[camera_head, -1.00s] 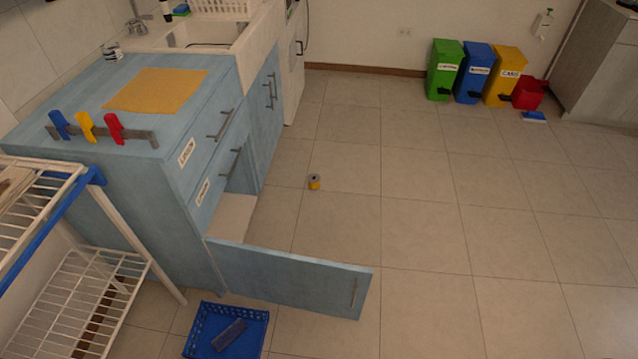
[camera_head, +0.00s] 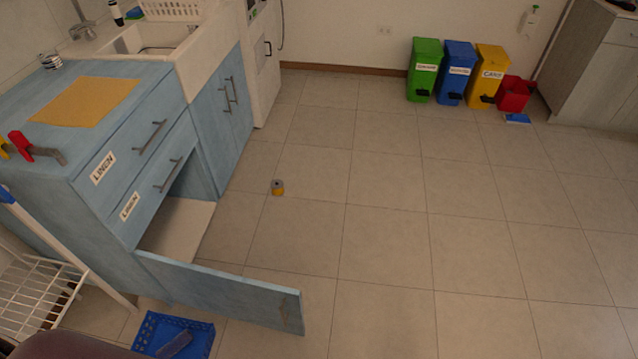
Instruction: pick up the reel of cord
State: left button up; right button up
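The reel of cord (camera_head: 278,187) is a small yellow and grey spool on the tiled floor, right of the blue cabinet and beyond its open lower door. It stands alone, with nothing touching it except the floor. Neither of my grippers shows in the head view. A dark reddish rounded shape at the bottom left edge is cut off, and I cannot tell what it is.
The blue cabinet's lower door (camera_head: 225,291) stands open across the floor. A blue basket (camera_head: 203,345) with a dark block in it sits in front. A white wire rack (camera_head: 35,300) is at left. Bins (camera_head: 457,73) stand at the far wall. The floor (camera_head: 400,240) at centre and right is clear.

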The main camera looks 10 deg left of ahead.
aim_at(277, 185)
jog(key=i+l+z, duration=0.4)
jog(key=i+z, duration=0.2)
jog(key=i, duration=0.2)
jog(key=i+u, duration=0.5)
jog(key=i, duration=0.4)
jog(key=i+j+u, duration=0.2)
jog(key=i, duration=0.25)
jog(key=i+u, duration=0.25)
jog(key=i, duration=0.2)
